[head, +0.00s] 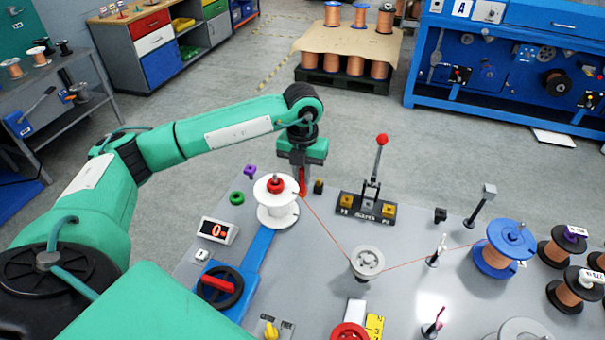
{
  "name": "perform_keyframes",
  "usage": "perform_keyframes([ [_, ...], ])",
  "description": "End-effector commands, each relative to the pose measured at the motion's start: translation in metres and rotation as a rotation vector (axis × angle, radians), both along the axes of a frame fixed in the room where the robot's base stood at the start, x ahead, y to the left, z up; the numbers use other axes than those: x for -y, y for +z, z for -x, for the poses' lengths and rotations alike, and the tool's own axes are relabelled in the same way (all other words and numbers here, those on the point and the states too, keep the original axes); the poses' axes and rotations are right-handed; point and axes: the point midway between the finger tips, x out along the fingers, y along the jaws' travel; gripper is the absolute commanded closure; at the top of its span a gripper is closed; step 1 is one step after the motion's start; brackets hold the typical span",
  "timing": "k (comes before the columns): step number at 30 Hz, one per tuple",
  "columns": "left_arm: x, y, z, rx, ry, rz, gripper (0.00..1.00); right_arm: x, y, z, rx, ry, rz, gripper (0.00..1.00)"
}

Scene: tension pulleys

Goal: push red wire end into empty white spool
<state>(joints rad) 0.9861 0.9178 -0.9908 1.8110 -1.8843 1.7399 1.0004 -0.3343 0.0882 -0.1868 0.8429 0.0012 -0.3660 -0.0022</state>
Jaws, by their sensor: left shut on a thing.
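The empty white spool (279,212) stands upright at the left of the grey table, with a red knob on its top. My left gripper (301,186) points down just beside and behind the spool's upper right edge. It is shut on the red wire end (303,183). From there the thin red wire (328,226) runs down to the grey pulley (367,262). It continues right past a small post to the blue spool (496,262) wound with copper-coloured wire. Whether the wire end touches the white spool, I cannot tell. My right gripper is not in view.
A red-knobbed lever (378,165) on a black base stands right of the gripper. A digital display (217,231) and a red-handled crank wheel (219,286) are left of and below the spool. Several copper spools (566,292) stand at the right. The table between pulley and display is mostly clear.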

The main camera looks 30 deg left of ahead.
Motion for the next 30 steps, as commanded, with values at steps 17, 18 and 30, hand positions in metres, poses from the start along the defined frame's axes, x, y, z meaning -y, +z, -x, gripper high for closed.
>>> perform_keyframes([
  [17, -0.037, -0.001, -0.020, 0.001, 0.003, 0.000, 1.00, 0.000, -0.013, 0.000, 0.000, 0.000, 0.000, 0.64],
  [18, -0.039, -0.001, -0.021, 0.001, 0.003, 0.000, 1.00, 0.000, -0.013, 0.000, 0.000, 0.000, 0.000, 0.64],
  [30, -0.045, 0.000, -0.024, 0.001, 0.001, 0.000, 1.00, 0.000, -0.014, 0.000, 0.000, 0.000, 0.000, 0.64],
])
